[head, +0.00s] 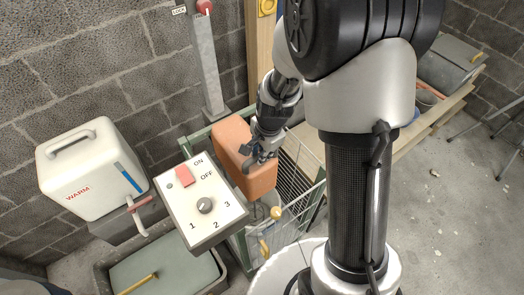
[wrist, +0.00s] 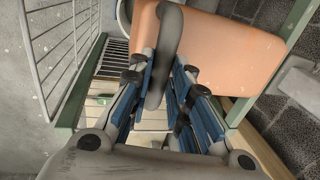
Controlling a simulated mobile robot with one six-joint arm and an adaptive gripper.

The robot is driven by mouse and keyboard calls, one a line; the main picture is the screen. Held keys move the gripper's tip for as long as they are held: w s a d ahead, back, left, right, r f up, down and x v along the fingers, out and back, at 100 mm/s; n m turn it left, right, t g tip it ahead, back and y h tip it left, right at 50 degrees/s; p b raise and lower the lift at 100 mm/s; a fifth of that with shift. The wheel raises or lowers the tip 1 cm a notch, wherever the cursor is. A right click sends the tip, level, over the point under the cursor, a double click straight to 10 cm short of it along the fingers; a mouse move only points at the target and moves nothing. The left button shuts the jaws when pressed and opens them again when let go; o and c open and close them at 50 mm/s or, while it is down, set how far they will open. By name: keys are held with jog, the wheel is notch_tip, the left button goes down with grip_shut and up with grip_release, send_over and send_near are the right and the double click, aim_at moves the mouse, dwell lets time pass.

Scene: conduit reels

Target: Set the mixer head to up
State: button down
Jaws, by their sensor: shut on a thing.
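The mixer head (head: 231,136) is an orange block in the middle of the head view, above a green-framed wire cage. It also fills the upper part of the wrist view (wrist: 235,50). Its dark grey curved handle (wrist: 167,45) runs between the blue-padded fingers of my gripper (wrist: 166,84). My gripper (head: 259,160) is shut on this handle, at the right face of the head. The block looks slanted in the head view. Its pivot is hidden, and I cannot tell its exact tilt. A grey stirring part shows below it, inside the cage.
A control box (head: 216,222) with a red switch and a dial stands in front left of the mixer. A white tank (head: 88,165) marked WARM is further left. A grey post (head: 204,70) with a red knob rises behind. Open floor (head: 450,190) lies right.

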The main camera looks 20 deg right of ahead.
notch_tip(320, 180, up, 26)
jog(key=p, duration=2)
jog(key=shift+w+f, duration=0.15)
jog(key=shift+w, duration=0.1)
jog(key=c, duration=1.9)
grip_release()
jog(key=o, duration=0.3)
jog(key=shift+s, duration=0.2)
jog(key=shift+o, duration=0.6)
jog(key=shift+f, duration=0.1)
notch_tip(320, 180, up, 12)
jog(key=s, duration=0.2)
jog(key=shift+s+d, duration=0.15)
jog(key=shift+d, duration=0.25)
